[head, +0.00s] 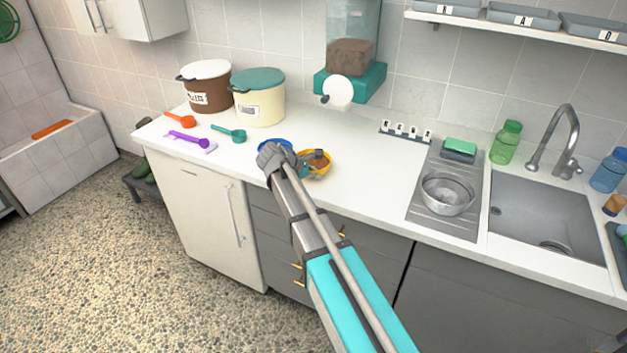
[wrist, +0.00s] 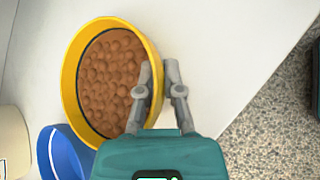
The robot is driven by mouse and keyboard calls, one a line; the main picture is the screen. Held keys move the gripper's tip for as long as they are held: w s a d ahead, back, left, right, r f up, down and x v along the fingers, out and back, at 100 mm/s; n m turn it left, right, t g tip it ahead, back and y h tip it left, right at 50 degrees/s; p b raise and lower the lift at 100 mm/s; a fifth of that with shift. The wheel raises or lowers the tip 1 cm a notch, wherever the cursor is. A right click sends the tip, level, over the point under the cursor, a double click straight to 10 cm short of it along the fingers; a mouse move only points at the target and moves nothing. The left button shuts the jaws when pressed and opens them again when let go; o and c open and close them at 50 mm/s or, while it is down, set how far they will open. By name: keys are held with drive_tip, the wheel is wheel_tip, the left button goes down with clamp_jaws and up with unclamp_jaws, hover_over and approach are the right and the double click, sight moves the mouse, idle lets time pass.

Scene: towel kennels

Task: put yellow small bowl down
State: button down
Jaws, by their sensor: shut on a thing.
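The yellow small bowl (head: 326,167) is full of brown kibble and is at the worktop, in the middle of the head view. In the wrist view the yellow bowl (wrist: 72,62) fills the upper left, with the kibble inside. My gripper (head: 307,160) is shut on the bowl's rim, one finger inside and one outside, as the wrist view shows (wrist: 162,85). The bowl looks about level. I cannot tell whether its base touches the worktop. My arm hides part of the bowl's near side in the head view.
A blue bowl (head: 274,143) stands close beside the yellow one, also seen in the wrist view (wrist: 62,150). Scoops, two lidded tubs (head: 259,100) and a kibble dispenser (head: 350,75) are around. The white worktop (head: 375,180) is clear to the right, before the metal bowl (head: 447,194).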

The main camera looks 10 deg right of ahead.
drive_tip(key=shift+f, duration=0.15)
drive_tip(key=shift+f, duration=0.1)
drive_tip(key=c, duration=0.8)
unclamp_jaws()
drive_tip(key=shift+s+a+r+p, duration=0.15)
drive_tip(key=shift+a+r+p, duration=0.2)
drive_tip(key=shift+r, duration=0.2)
drive_tip(key=p+v, duration=0.6)
drive_tip(key=v, duration=0.3)
drive_tip(key=shift+r, duration=0.1)
drive_tip(key=shift+p+v, duration=0.5)
drive_tip(key=shift+v, duration=0.45)
